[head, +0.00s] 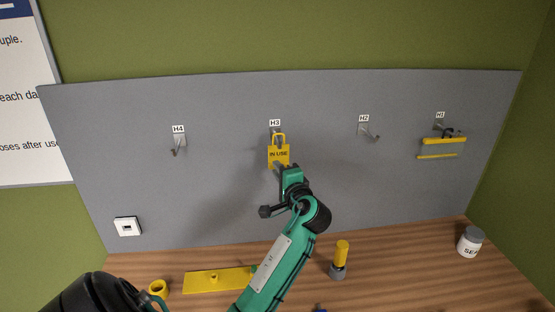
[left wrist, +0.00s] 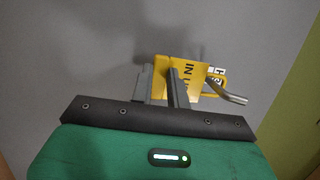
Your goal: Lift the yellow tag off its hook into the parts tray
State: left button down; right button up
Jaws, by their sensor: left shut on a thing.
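The yellow tag (head: 278,156) marked "IN USE" is at hook H3 (head: 275,131) on the grey board, its loop still around the hook. My left gripper (head: 281,168) is at the tag's lower edge, shut on it. In the left wrist view the tag (left wrist: 188,68) is between and behind the two fingers (left wrist: 166,84), and the metal hook (left wrist: 230,95) passes by its loop. My right gripper is out of view.
Hooks H4 (head: 177,145) and H2 (head: 370,132) are empty. A grey and yellow item (head: 442,148) hangs at H1.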

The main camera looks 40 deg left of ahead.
pick_arm(q)
jog(key=shift+s+d+r+p, duration=0.25)
jog(key=shift+d+r+p, duration=0.05)
jog(key=shift+r, duration=0.15)
jog(key=v, duration=0.3)
jog(key=s+v, duration=0.1)
jog(key=v, duration=0.1)
jog(key=shift+a+p, duration=0.25)
jog(key=shift+p, duration=0.05)
dwell(0.6)
jog(key=shift+a, duration=0.1)
